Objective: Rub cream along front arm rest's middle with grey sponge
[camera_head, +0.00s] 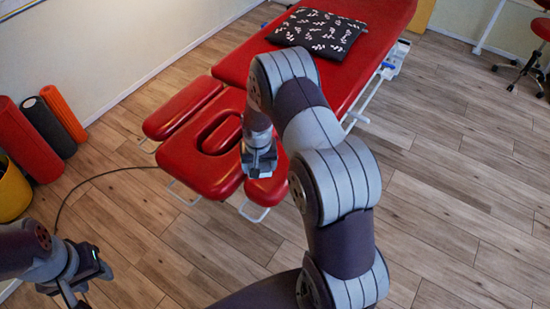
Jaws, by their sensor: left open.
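A red massage table (385,20) has a face rest (190,158) with a hole at its near end. One red arm rest pad (183,107) lies to the left of the face rest. The other red arm rest pad (270,190) is at its right, partly hidden by my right gripper. My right gripper (260,172) points down over this pad; whether it touches, and whether it holds anything, I cannot tell. My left gripper (70,297) is open at the bottom left, away from the table. I cannot make out a grey sponge or any cream.
A black patterned pillow (317,34) lies on the massage table. Red, black and orange rolls (45,125) stand by the left wall, beside a yellow bin (12,190). A dark cable (110,171) runs over the wooden floor. A red stool (541,28) is at the far right.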

